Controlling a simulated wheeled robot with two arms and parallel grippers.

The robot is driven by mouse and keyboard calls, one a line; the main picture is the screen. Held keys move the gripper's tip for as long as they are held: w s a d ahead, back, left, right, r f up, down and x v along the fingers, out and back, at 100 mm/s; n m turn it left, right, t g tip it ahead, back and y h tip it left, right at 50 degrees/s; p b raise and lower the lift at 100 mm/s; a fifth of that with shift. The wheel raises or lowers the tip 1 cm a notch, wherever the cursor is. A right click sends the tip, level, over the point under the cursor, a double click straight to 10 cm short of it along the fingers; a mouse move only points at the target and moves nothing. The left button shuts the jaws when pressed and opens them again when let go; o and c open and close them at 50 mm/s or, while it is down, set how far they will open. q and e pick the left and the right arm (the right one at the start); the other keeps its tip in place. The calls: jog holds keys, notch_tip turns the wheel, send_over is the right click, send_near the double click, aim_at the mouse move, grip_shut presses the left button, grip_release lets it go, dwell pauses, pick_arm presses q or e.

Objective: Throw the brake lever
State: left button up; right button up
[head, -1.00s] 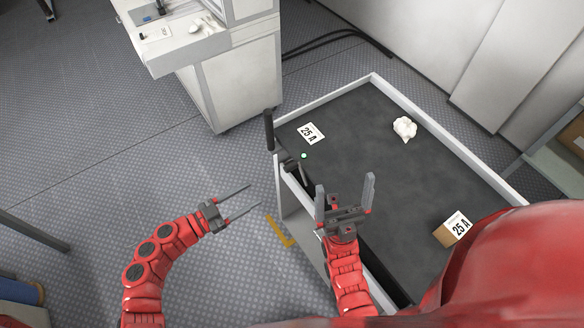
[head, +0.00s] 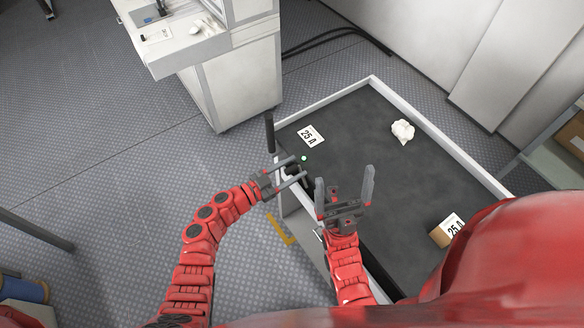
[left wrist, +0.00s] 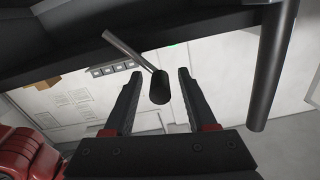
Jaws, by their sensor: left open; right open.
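A small lever (left wrist: 158,84), a metal rod with a dark knob, shows in the left wrist view. Its knob is between the two fingers of my left gripper (left wrist: 160,73), with a gap on each side. In the head view my left gripper (head: 301,166) is open at the left edge of the dark-topped table, over the dark lever mount (head: 293,169), and hides part of it. My right gripper (head: 344,190) is open and empty, over the table's near left edge.
A thick dark upright handle (head: 269,134) stands at the table's left corner, and in the left wrist view (left wrist: 271,70) it is right of my fingers. A small green light (head: 304,158) is lit beside my left fingertips. On the table (head: 362,135) lie a white crumpled thing (head: 402,130) and "25 A" labels (head: 311,135).

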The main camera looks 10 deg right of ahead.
pick_arm(q)
jog(key=shift+c, duration=0.2)
grip_shut()
jog(key=shift+a, duration=0.1)
dwell(1.0)
